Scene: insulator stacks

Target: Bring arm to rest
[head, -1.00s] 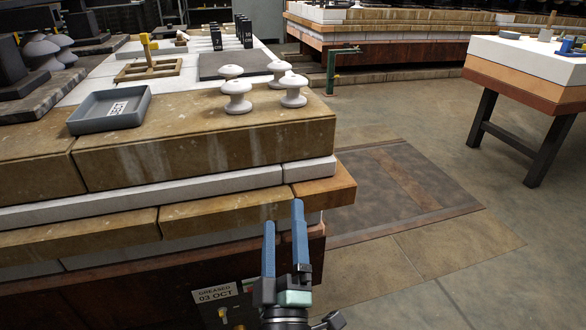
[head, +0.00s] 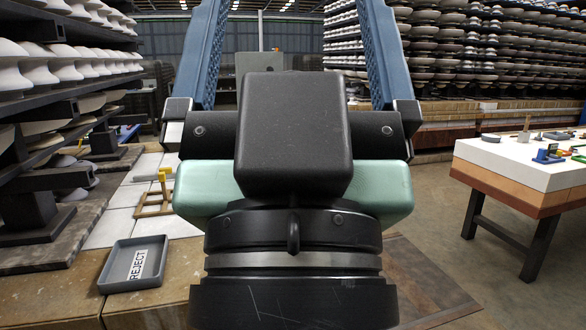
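My gripper (head: 293,35) fills the middle of the head view, close to the camera. Its two blue fingers stand wide apart and point up and away, with their tips cut off at the top edge. Nothing is held between them; the far wall of the hall shows through the gap. The black palm and pale green body hide much of the bench behind.
A grey tray marked REJECT (head: 133,264) sits on the bench (head: 155,303) at lower left, with a yellow-topped wooden frame (head: 155,203) behind it. Racks of insulators (head: 55,75) line the left. A white-topped table (head: 500,160) stands at right, with open floor before it.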

